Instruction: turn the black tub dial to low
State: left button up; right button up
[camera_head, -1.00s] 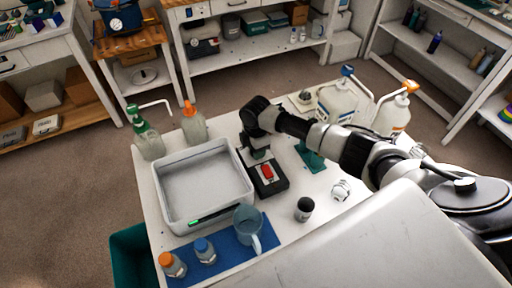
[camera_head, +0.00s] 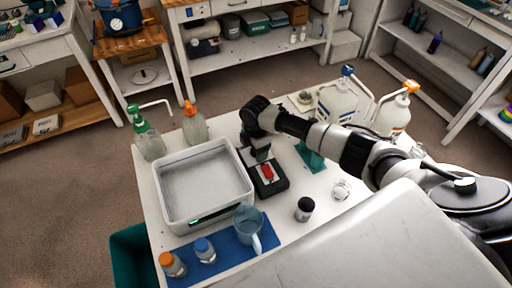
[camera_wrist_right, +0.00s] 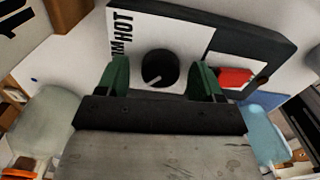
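The black round dial (camera_wrist_right: 160,68) sits on a white panel marked "HOT", on a black control box (camera_wrist_right: 250,38). Its pale pointer line aims toward the lower left of the right wrist view. My right gripper (camera_wrist_right: 160,80) is open, with one green finger on each side of the dial and gaps showing between. I cannot tell how far the fingertips stand from the panel. In the head view the box (camera_head: 278,187) stands right of the white tub (camera_head: 176,219), and my right gripper (camera_head: 260,156) hides the dial. My left gripper is not in view.
A red switch (camera_head: 267,172) is on the box beside the dial. A jug (camera_head: 247,222) and two small bottles stand on a blue mat (camera_head: 224,264). Pump bottles stand at the back.

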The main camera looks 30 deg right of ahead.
notch_tip(320, 180, up, 11)
jog(key=b, duration=0.1)
dwell(0.5)
jog(key=shift+s+f, duration=0.15)
jog(key=shift+f, duration=0.05)
